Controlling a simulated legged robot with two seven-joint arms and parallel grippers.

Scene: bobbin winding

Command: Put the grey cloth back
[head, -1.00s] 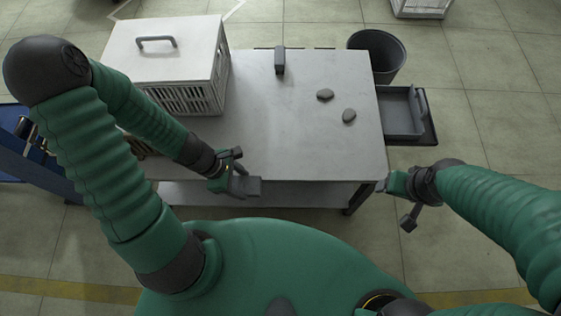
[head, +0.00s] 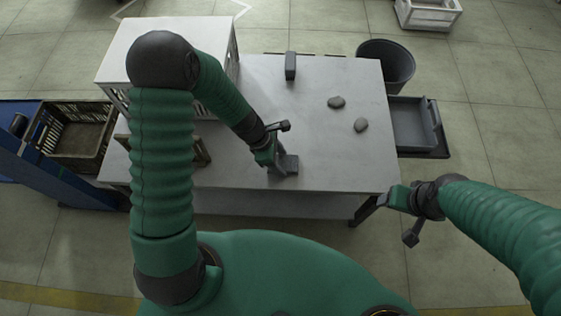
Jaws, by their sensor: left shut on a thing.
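My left gripper (head: 274,164) is shut on a small, flat grey piece (head: 290,164), which looks like the folded grey cloth. It holds the piece over the front part of the grey table (head: 330,160); I cannot tell whether the piece touches the top. My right gripper (head: 390,199) is off the table's front right corner, with nothing visible in it; its jaws are too small to read.
A white slatted box (head: 115,60) stands at the back left, partly behind my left arm. A dark block (head: 291,66) and two grey stone-like pieces (head: 336,102) lie on the table. A bin (head: 388,66) and grey tray (head: 412,125) are at right, a dark crate (head: 75,140) at left.

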